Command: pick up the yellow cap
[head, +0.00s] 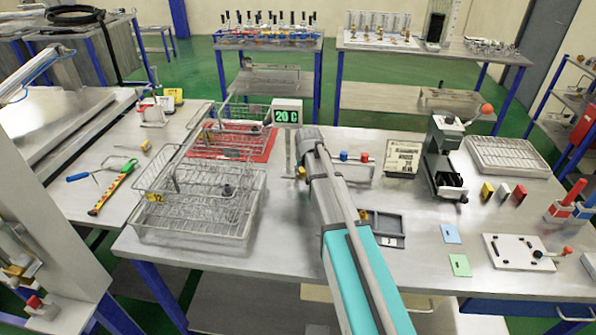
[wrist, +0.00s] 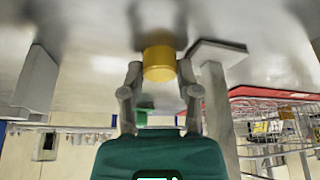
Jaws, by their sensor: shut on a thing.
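The yellow cap (wrist: 159,62) is a short, round cylinder in the wrist view. It sits between the two fingertips of my gripper (wrist: 160,76), which is shut on it. A yellowish reflection shows on the shiny metal tabletop (wrist: 85,25) beside the cap. I cannot tell whether the cap touches the tabletop or is slightly clear of it. In the head view my arm hides most of the gripper, and I cannot make out the cap surely there.
A grey post (wrist: 218,115) stands close beside my gripper. A grey block (wrist: 37,84) is on the other side. Wire baskets (head: 200,205) and a red tray (head: 268,148) lie left of my arm. A grey tray (head: 388,226) and a press (head: 441,150) stand right.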

